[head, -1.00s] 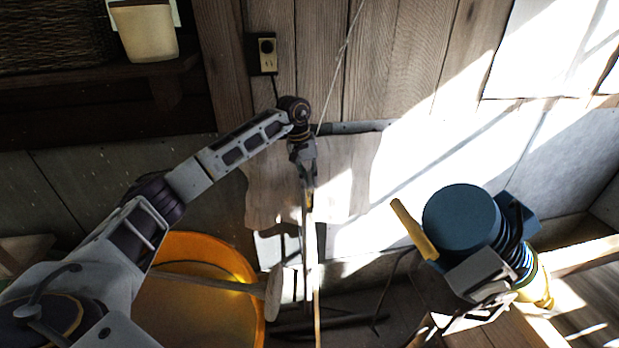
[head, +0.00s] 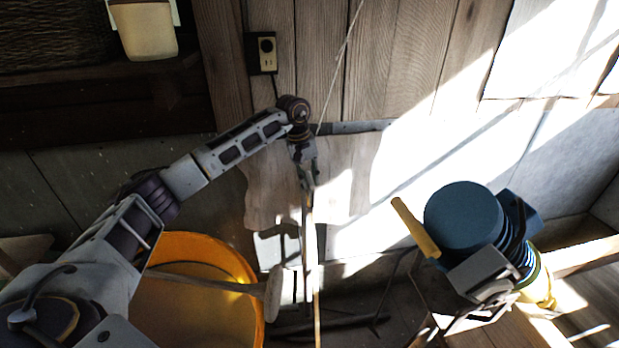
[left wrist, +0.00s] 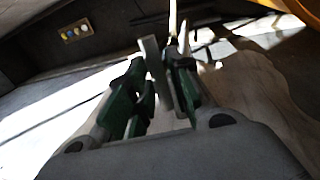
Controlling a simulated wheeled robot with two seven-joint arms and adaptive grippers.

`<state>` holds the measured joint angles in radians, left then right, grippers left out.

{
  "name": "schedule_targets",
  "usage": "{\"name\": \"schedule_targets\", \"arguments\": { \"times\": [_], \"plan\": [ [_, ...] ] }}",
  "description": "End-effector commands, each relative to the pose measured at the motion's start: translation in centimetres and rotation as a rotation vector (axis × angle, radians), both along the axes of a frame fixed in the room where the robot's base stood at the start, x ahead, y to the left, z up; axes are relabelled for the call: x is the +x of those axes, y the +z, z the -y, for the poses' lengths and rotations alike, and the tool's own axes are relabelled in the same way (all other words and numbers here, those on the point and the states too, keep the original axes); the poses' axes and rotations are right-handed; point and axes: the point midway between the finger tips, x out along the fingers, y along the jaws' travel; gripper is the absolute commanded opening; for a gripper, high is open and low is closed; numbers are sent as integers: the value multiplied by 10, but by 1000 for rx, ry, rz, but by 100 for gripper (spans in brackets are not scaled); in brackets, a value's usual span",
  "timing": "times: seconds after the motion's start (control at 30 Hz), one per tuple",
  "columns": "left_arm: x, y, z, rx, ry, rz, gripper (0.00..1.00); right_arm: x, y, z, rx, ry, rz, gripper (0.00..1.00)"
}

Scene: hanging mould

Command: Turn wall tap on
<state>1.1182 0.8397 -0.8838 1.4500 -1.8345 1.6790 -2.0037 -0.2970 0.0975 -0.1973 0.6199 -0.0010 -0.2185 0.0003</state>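I cannot make out a wall tap clearly in either view. My left gripper (head: 309,186) points down beside the wall, above a long pale upright bar (head: 309,235). In the left wrist view its dark green fingers (left wrist: 160,88) stand apart, with a flat grey strip (left wrist: 154,70) between them. I cannot tell whether they press on that strip or what it belongs to. The gripper and forearm cover part of the wall here. My right gripper is not in view.
An orange tub (head: 200,305) with a wooden-handled tool (head: 273,292) in front stands below my left arm. A wall socket (head: 267,53) is above. Sunlight washes out the right wall.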

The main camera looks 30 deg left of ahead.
Motion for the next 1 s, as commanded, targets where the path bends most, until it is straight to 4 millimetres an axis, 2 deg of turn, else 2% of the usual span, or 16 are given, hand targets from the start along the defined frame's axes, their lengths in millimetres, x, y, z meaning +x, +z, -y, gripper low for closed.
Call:
{"name": "schedule_targets", "arguments": {
  "times": [0.1, 0.27, 0.4, 0.57, 0.77, 1.0],
  "plan": [
    [0, 0, 0, 0, -1, 0, 36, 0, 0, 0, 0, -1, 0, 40],
    [0, 0, 0, 0, -2, 0, 36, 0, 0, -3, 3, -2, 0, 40],
    [0, 0, 1, 0, -3, 1, 36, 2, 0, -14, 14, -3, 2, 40],
    [0, 6, 0, 0, -3, 2, 36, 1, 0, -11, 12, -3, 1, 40],
    [-2, 24, -4, 1, -2, 2, 36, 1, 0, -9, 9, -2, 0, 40],
    [-6, 58, -9, 0, -2, 5, 36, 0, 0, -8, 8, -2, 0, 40]
  ]
}}
